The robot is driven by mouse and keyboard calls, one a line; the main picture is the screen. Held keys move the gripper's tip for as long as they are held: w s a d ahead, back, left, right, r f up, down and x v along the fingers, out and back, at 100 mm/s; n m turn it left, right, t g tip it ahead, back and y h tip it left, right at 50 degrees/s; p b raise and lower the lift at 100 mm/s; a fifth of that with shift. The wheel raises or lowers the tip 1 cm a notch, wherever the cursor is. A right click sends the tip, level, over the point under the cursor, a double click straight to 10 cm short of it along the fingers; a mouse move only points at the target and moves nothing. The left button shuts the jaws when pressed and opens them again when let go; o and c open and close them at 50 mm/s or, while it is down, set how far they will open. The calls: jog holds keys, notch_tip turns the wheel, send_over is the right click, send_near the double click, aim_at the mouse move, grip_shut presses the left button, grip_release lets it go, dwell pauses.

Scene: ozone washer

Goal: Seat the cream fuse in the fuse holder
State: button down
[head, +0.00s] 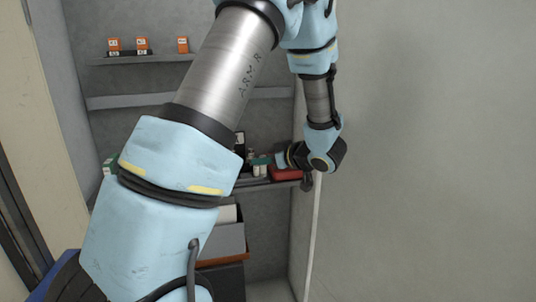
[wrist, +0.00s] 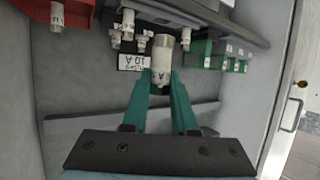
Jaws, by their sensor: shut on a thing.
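In the wrist view my gripper (wrist: 162,82) has its teal fingers shut on a cream cylindrical fuse (wrist: 162,57), which sticks out beyond the fingertips. A dark rack-like unit (wrist: 205,22) is just beyond the fuse, and it may be the fuse holder; I cannot tell whether the fuse touches it. A white label with "10 A" (wrist: 133,62) appears upside down beside the fuse. In the head view my gripper (head: 262,162) is small at the shelf, partly behind my own arm, and the held fuse is not clear there.
Other pale fuse-like pieces (wrist: 127,25) are close to the held fuse. Green boxes (wrist: 200,53) are to the right, and a red block (wrist: 77,14) is at the upper left. In the head view a red case (head: 286,174) is on the shelf beside a grey wall (head: 430,150). Orange boxes (head: 114,45) are higher up.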

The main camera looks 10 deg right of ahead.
jog(key=a+f+m+t+h, duration=0.1)
jog(key=a+f+m+h, duration=0.2)
jog(key=a+f, duration=0.5)
jog(key=a+f+m+t+h, duration=0.1)
jog(key=a+f+m+h, duration=0.3)
jog(key=a+f, duration=0.4)
notch_tip(320, 180, down, 6)
jog(key=shift+w+a+r+t+h, duration=0.3)
jog(key=shift+w+h, duration=0.1)
jog(key=shift+h, duration=0.1)
